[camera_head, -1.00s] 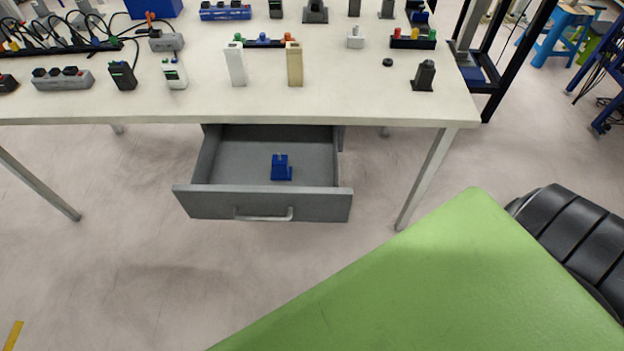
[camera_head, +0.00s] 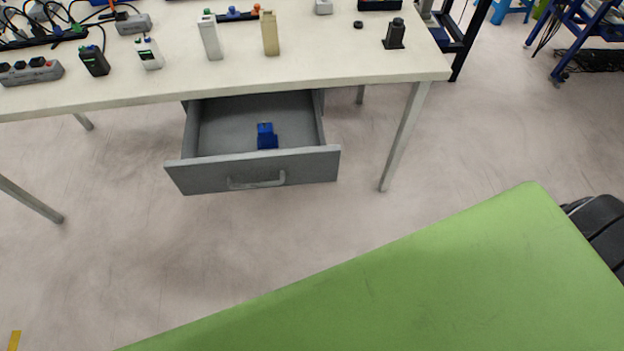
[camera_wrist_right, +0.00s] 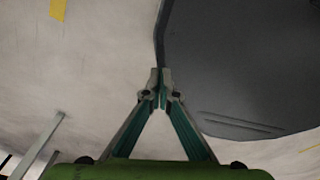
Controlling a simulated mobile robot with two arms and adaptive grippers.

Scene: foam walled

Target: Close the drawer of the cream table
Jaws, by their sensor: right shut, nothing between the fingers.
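The cream table (camera_head: 300,72) stands across the top of the head view. Its grey drawer (camera_head: 210,178) is pulled out below the tabletop, with a bar handle (camera_head: 257,181) on its front. A blue object (camera_head: 266,137) lies inside the drawer. My right gripper (camera_wrist_right: 161,76) shows in the right wrist view with its fingertips together and nothing between them. It is not in the head view, and the drawer is not recognisable in the wrist view. My left gripper is in neither current view.
A green surface (camera_head: 400,290) fills the lower right of the head view, between me and the table. Several small devices, such as a black one (camera_head: 395,36), stand on the tabletop. A large dark grey shape (camera_wrist_right: 245,60) is beside my right gripper. Open floor (camera_head: 110,260) lies before the drawer.

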